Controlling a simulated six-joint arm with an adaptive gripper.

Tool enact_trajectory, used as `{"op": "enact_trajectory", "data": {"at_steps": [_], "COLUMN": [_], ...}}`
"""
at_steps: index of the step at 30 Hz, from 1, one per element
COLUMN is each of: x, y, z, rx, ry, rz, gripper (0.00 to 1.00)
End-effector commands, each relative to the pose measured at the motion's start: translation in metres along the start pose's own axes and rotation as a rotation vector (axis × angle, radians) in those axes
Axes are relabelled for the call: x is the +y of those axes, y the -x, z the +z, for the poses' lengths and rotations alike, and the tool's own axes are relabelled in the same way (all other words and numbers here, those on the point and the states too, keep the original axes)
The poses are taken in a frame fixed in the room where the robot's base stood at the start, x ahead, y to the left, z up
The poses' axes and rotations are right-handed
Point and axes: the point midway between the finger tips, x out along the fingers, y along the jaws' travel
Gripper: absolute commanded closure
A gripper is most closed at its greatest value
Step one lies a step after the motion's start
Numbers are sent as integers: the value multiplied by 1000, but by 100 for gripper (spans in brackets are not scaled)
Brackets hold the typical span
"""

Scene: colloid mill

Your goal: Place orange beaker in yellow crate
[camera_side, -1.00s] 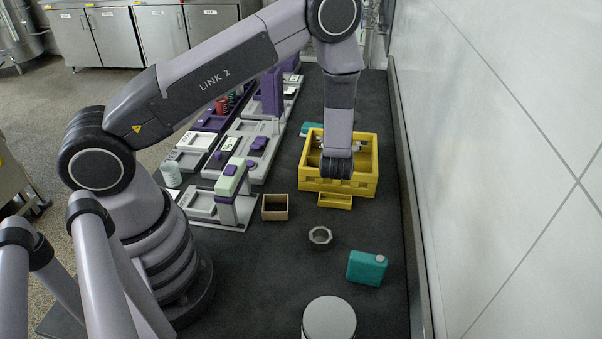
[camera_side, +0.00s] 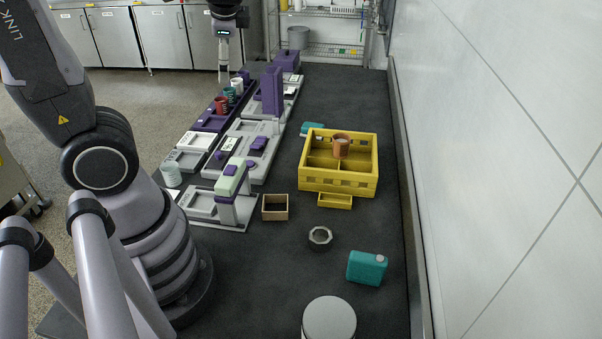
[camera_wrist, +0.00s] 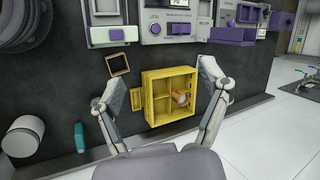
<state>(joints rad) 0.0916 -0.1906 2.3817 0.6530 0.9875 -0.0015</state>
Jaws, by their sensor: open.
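In the wrist view, the beaker (camera_wrist: 181,98) shows inside the crate (camera_wrist: 158,119), in the right part. My gripper (camera_wrist: 162,88) is open and empty, its fingers spread wide on either side of the crate in that picture but well away from it.
Left of the crate stand grey and purple bench units (camera_side: 255,150) and a rack with red, green and white beakers (camera_side: 229,95).

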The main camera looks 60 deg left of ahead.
Motion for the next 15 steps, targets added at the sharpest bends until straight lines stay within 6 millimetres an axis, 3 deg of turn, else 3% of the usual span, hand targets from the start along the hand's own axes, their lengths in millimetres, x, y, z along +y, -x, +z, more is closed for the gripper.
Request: {"op": "enact_trajectory", "data": {"at_steps": [3, 6, 10, 15], "x": [28, 48, 65, 72], "y": [32, 53, 73, 81], "z": [25, 35, 41, 42], "rx": [179, 311, 431, 483], "ry": [256, 411, 533, 584], "rz": [156, 270, 370, 419], "gripper": [24, 24, 24, 24]}}
